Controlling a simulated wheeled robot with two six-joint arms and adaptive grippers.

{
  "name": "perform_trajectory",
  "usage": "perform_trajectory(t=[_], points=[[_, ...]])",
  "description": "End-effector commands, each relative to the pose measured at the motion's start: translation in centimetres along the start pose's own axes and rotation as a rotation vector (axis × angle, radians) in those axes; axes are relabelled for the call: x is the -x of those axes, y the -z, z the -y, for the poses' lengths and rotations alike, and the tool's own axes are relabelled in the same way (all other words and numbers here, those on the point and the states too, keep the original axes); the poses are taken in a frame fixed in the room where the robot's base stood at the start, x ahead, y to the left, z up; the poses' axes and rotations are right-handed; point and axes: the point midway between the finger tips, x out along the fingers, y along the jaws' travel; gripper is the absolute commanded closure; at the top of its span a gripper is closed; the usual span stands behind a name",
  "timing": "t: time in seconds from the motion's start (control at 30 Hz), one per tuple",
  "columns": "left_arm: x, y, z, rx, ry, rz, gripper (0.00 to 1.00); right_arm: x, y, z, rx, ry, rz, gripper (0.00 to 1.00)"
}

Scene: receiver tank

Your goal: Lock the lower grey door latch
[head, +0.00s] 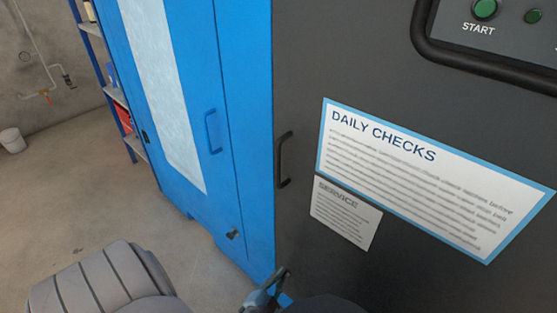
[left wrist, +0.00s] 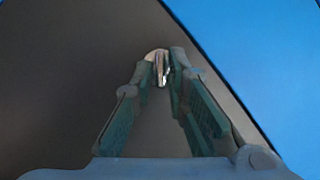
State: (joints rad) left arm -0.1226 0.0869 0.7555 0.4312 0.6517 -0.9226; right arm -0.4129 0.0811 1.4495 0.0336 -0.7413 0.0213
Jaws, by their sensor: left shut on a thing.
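The dark grey door (head: 390,50) fills the right of the head view. It carries a black vertical handle (head: 284,160) near its left edge. My left gripper (head: 279,278) is at the lower left edge of this door, at the bottom of the head view. In the left wrist view its fingertips (left wrist: 164,68) are closed around a small silvery piece, the lower grey door latch (left wrist: 161,66), against the dark panel. Most of the latch is hidden by the fingers, so its exact angle is hard to tell. My right gripper is not in view.
A blue cabinet (head: 238,90) stands directly left of the grey door, with a blue handle (head: 212,132) and a small dark latch (head: 232,234) low down. A paper sign (head: 345,213) is on the grey door. Open floor (head: 70,190) lies to the left.

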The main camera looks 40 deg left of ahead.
Motion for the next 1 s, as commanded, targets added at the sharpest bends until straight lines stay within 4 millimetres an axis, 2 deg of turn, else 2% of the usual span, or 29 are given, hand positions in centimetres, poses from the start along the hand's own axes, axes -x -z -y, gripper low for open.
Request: perform_trajectory(t=[0.27, 0.6, 0.8, 1.0], points=[[-0.2, -0.2, -0.4, -0.239, 0.102, -0.002, 1.0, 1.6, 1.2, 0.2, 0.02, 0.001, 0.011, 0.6], [-0.2, -0.3, -0.6, -0.513, 0.215, -0.002, 1.0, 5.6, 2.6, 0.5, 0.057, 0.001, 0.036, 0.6], [-0.2, -0.2, -0.6, -0.618, 0.259, -0.002, 1.0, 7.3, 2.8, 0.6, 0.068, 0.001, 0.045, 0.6], [-0.2, -0.2, -0.6, -0.671, 0.281, -0.003, 1.0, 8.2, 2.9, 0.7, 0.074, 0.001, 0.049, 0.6]])
